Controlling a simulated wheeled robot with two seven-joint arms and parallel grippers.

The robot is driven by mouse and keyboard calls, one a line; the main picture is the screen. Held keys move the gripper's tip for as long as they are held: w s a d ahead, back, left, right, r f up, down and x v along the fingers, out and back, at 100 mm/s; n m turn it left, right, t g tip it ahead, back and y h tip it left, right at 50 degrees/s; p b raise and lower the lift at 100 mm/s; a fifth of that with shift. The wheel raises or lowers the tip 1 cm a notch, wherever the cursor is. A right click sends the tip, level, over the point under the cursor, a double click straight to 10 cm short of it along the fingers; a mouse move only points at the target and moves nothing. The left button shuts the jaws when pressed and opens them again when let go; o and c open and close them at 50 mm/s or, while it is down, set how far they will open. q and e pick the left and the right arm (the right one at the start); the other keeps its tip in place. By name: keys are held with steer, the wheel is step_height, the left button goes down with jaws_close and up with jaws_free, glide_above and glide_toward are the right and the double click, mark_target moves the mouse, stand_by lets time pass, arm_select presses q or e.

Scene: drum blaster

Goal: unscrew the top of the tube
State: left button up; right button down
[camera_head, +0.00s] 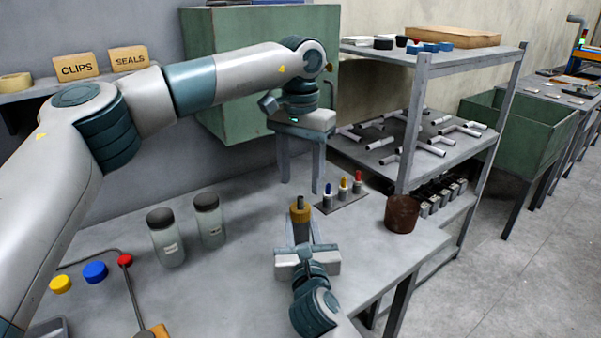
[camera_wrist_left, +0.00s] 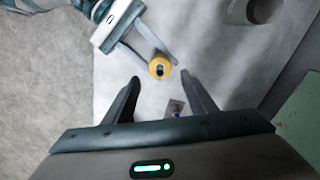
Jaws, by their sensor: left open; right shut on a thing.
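The tube (camera_head: 301,231) stands upright over the table, with a yellow-orange top (camera_head: 300,214) that has a dark stem in its middle. In the left wrist view the top (camera_wrist_left: 153,70) shows from above as a round yellow cap. My right gripper (camera_head: 304,246) is shut on the tube below the top and hides its lower part. My left gripper (camera_head: 301,188) points down above the top, open and empty. In the left wrist view its fingers (camera_wrist_left: 160,78) are spread wide, with the top just past their tips, apart from them.
Two glass jars (camera_head: 166,245) stand left. Small coloured-tip bottles (camera_head: 343,190) and a rusty brown cup (camera_head: 402,214) stand close behind and right. Coloured caps (camera_head: 95,271) lie at the front left. A metal shelf (camera_head: 421,110) rises at the back right.

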mark_target(301, 197)
arm_select(q)
steer(key=shift+f, duration=3.8)
